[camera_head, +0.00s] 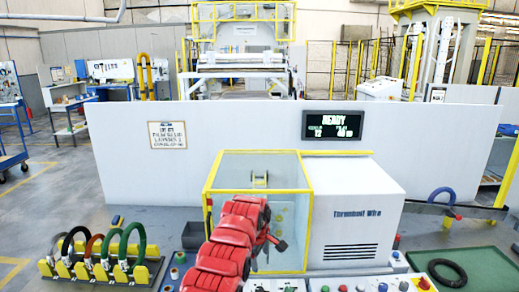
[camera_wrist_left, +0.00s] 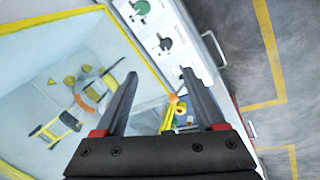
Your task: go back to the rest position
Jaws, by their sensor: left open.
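My left arm, red, reaches up from the bottom middle of the head view. My left gripper (camera_head: 273,242) is in front of the yellow-framed wrapping machine (camera_head: 308,215), and the arm hides part of that front. In the left wrist view my left gripper (camera_wrist_left: 158,78) shows two dark fingers spread apart, with no object between them. Behind the fingers are the machine's yellow frame (camera_wrist_left: 52,22) and a panel with knobs (camera_wrist_left: 160,38). My right gripper is in neither view.
A rack (camera_head: 105,268) with several coloured coils stands at the left. A white wall (camera_head: 240,125) with a lit display (camera_head: 333,125) stands behind.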

